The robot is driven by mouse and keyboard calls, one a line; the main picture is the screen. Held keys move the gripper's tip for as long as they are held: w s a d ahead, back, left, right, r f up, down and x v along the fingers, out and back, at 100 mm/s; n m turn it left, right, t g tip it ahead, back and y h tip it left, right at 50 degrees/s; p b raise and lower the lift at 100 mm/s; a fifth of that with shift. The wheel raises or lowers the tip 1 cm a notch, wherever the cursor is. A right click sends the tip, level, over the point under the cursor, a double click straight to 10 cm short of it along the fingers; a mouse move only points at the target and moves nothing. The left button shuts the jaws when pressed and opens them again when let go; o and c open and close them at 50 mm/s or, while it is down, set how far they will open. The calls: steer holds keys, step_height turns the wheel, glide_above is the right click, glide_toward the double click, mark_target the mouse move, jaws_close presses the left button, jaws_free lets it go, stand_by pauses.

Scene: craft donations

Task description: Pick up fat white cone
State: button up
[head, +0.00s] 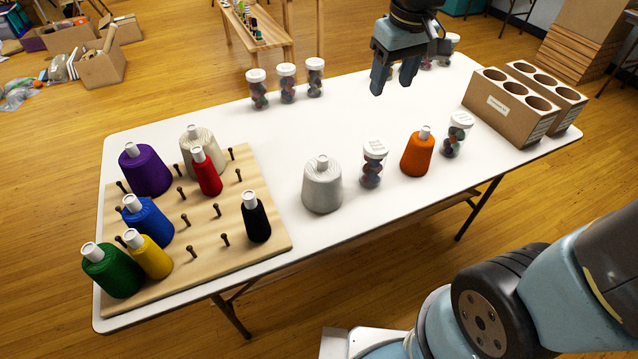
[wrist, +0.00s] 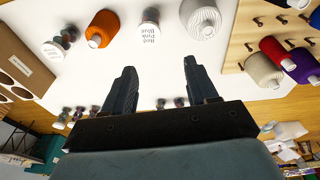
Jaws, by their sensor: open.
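The fat white cone (head: 322,186) of thread stands upright on the white table near its front edge, right of the pegged wooden board. It also shows at the top of the wrist view (wrist: 202,20). A second pale, cream cone (head: 198,150) stands on the board. My gripper (head: 391,82) is open and empty above the back right part of the table. Its two separated fingers also show in the wrist view (wrist: 158,80). It is well apart from the white cone.
A button jar (head: 373,166), an orange cone (head: 417,153) and another jar (head: 456,136) stand right of the white cone. The pegged board (head: 202,232) holds several coloured cones. More jars (head: 287,84) line the back edge. Cardboard holders (head: 509,115) stand at the right. The table's middle is clear.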

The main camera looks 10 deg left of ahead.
steer(key=a+f+n+g, duration=0.25)
steer(key=a+f, duration=0.55)
steer(key=a, duration=0.4)
glide_above(323, 158)
steer(key=shift+n+t+h, duration=0.3)
steer(key=shift+n+t, duration=0.15)
steer(key=f, duration=0.8)
steer(key=shift+w+f, duration=0.2)
steer(key=shift+s+f, duration=0.2)
steer(key=shift+f, duration=2.55)
steer(key=shift+c, duration=0.5)
jaws_close()
